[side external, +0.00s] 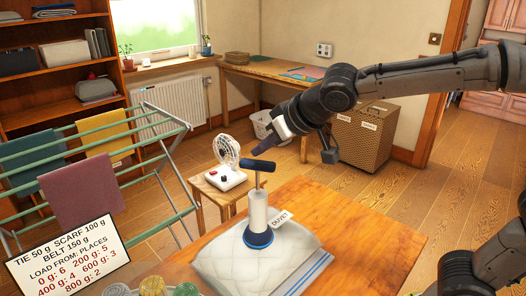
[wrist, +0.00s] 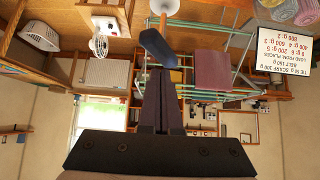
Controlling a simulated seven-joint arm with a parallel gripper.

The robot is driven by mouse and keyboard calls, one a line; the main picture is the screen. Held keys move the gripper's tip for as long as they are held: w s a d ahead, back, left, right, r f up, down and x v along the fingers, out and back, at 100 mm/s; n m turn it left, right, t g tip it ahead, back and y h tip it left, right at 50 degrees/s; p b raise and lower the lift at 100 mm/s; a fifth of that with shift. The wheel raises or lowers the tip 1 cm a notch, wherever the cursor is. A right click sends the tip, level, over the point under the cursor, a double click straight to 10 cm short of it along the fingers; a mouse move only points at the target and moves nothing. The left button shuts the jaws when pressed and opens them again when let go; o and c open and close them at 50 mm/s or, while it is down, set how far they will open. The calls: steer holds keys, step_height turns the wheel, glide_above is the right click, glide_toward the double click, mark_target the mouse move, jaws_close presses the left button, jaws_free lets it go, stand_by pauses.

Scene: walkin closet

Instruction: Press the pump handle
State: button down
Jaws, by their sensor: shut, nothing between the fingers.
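The pump has a white cylinder (side external: 258,212) standing upright on a blue base (side external: 258,238), on a quilted clear bag tagged DUVET (side external: 225,268). Its dark T-shaped handle (side external: 258,166) is raised on a thin rod above the cylinder. In the wrist view the handle (wrist: 158,48) is a dark blue bar just beyond my fingertips. The fingers lie together in the wrist view (wrist: 160,74). I cannot tell whether they touch the handle.
The wooden table (side external: 310,215) has clear room right of the bag. A small fan (side external: 227,165) stands on a stool (side external: 222,190) behind the pump. A drying rack (side external: 100,165) with cloths and a text sign (side external: 66,256) are at left. Rolled items (side external: 152,287) lie in front.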

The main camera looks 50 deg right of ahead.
steer(key=shift+f, duration=0.5)
step_height(320, 180, down, 7)
steer(key=shift+r, duration=0.2)
stand_by(0.4)
steer(key=shift+r, duration=0.35)
steer(key=r, duration=0.2)
steer(key=s+r, duration=0.1)
steer(key=r, duration=0.1)
steer(key=shift+r, duration=0.2)
steer(key=v, duration=0.8)
steer(key=shift+s+r, duration=0.15)
steer(key=shift+s, duration=0.05)
stand_by(0.4)
